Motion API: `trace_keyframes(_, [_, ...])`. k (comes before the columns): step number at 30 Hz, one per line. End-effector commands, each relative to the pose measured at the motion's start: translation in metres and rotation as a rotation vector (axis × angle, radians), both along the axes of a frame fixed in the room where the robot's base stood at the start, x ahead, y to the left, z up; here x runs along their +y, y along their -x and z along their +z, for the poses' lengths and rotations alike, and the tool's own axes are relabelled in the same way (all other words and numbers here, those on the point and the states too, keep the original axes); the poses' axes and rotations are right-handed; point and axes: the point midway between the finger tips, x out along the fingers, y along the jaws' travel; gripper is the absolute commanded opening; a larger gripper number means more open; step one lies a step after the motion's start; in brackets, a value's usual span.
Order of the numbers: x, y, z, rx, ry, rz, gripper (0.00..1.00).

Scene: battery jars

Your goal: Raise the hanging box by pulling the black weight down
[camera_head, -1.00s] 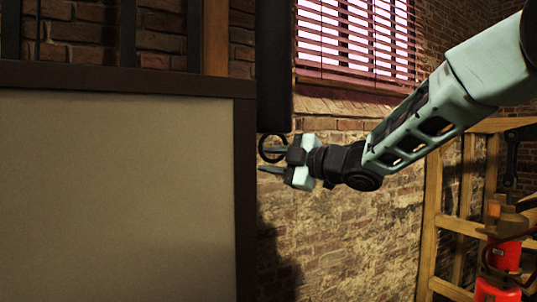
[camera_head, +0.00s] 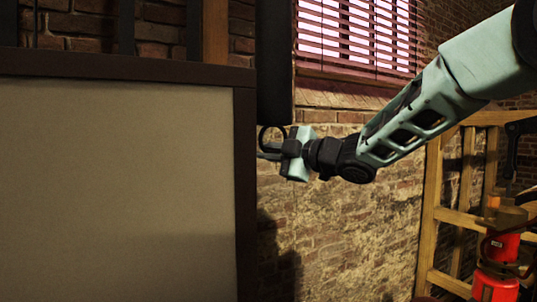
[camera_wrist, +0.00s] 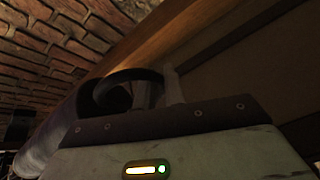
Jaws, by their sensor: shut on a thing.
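The black weight (camera_head: 274,62) is a long dark upright cylinder hanging right of the panel. A black ring (camera_head: 272,136) sits at its lower end; it also shows as a dark arc in the wrist view (camera_wrist: 122,76). My gripper (camera_head: 266,152) comes in from the right and is shut on the ring's lower part. The fingers are level, and their tips are partly dark against the ring. A large beige panel with a dark brown frame (camera_head: 244,190) fills the left; I cannot tell whether it is the hanging box.
The panel's right edge is very close to my fingertips. A brick wall (camera_head: 340,240) with a blind-covered window (camera_head: 355,35) stands behind. A wooden frame (camera_head: 432,220) and a red cylinder (camera_head: 497,270) are at the right. Below my gripper the space looks open.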

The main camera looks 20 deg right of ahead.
Motion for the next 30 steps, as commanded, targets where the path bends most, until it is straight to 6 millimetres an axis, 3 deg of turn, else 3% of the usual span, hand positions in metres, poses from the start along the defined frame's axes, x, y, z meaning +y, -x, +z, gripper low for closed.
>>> trace_keyframes(1, [0.001, 0.001, -0.016, 0.014, 0.006, 0.004, 0.0])
trace_keyframes(8, [0.002, 0.001, -0.054, 0.021, 0.009, 0.005, 0.0])
trace_keyframes(14, [0.002, 0.001, -0.099, 0.023, 0.011, 0.004, 0.0])
trace_keyframes(30, [0.002, 0.001, -0.237, 0.021, 0.008, 0.006, 0.0])
